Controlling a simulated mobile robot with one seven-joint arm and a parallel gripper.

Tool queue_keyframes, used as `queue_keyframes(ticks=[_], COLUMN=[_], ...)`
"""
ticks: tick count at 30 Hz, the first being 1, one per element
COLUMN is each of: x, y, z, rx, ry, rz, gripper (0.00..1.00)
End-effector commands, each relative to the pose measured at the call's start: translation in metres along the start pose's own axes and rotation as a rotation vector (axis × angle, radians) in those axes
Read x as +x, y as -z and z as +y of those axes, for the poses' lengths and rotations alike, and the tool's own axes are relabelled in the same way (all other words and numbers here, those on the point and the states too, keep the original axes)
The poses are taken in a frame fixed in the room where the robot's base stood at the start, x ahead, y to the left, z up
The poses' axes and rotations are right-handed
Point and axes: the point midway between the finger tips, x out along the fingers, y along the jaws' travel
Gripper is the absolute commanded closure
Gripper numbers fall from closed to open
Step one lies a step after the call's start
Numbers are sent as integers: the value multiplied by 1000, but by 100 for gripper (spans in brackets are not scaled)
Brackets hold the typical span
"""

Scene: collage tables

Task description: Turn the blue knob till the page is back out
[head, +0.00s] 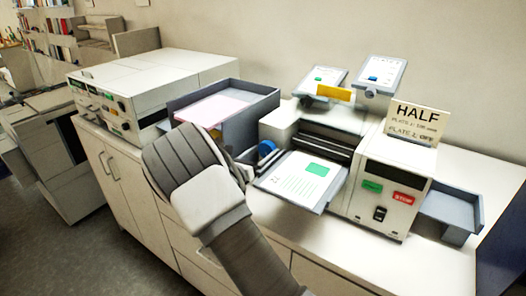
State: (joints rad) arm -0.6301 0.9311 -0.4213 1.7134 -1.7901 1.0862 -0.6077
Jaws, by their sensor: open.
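The blue knob (267,149) is on the left side of the machine with the rollers, facing left. A white page (300,178) with printed lines and a green block lies on the grey front tray (322,204) of that machine, in front of its dark rollers (318,150). My gripper (248,160) is just left of the knob, mostly hidden behind my own arm. Its dark fingers show only in part and look open. I cannot tell whether they touch the knob.
A grey tray with pinkish paper (213,109) stands left of the machine, close to my arm. A sign reading HALF (414,121) stands on the machine, above green and red STOP (403,198) buttons. A grey side tray (449,205) sticks out right. The counter front is clear.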

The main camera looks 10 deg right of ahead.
Motion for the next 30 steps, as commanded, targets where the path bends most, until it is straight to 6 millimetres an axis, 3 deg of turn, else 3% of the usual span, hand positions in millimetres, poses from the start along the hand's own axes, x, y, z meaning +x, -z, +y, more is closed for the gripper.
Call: queue_keyframes(ticks=[9,21,30], x=[3,3,3], y=[0,0,2], z=[0,0,0], rx=[0,1,45], ry=[0,0,0], rz=[0,0,0], gripper=[14,82,82])
